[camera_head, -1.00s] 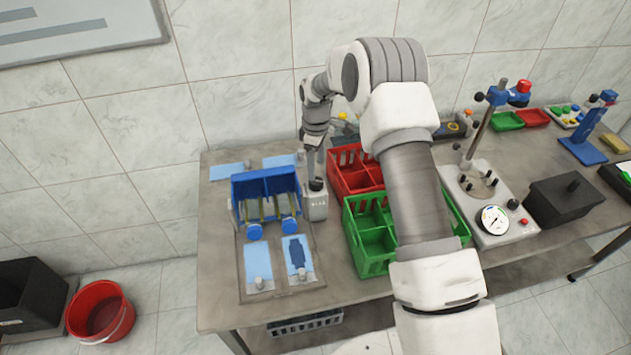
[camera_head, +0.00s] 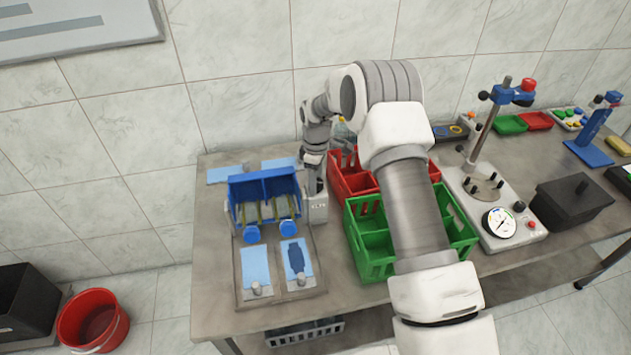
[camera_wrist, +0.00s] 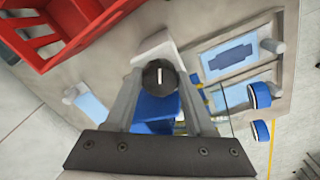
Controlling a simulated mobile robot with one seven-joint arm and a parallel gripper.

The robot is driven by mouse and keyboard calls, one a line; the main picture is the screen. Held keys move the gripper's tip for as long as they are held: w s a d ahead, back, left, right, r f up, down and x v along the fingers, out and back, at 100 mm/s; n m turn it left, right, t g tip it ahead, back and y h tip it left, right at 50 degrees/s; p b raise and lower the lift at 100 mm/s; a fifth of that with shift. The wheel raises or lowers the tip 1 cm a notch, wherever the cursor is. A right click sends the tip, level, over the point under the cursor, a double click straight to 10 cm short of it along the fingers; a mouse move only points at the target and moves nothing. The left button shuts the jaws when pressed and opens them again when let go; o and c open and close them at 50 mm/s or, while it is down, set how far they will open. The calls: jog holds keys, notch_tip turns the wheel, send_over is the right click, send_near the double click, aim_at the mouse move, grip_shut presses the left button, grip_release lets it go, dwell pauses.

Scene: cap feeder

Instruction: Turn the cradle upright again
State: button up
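The blue cradle (camera_head: 263,186), a two-compartment tray, sits tilted in the feeder at the left of the table, its open side facing the front. Two channels with round blue ends (camera_head: 288,228) lie in front of it. A light grey housing (camera_head: 317,206) stands at the cradle's right side. In the wrist view a dark round knob (camera_wrist: 159,76) with a white line is on it, with blue cradle surface behind. My gripper (camera_head: 315,184) is at this housing. Its two fingers flank the knob closely; I cannot tell whether they press on it.
A red crate (camera_head: 343,164) and a green crate (camera_head: 364,272) stand close to the right of my gripper. Light blue pads with small grey posts (camera_head: 256,289) lie in front of the feeder. A gauge stand (camera_head: 498,224) is farther right.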

grip_shut()
jog(key=shift+f+n+b, duration=0.1)
jog(key=shift+n+b, duration=0.3)
jog(key=shift+n, duration=0.5)
jog(key=n, duration=0.2)
jog(key=shift+n, duration=0.3)
jog(key=n, duration=0.5)
jog(key=shift+b, duration=0.35)
jog(key=o, duration=0.6)
grip_release()
jog(key=shift+c, duration=0.2)
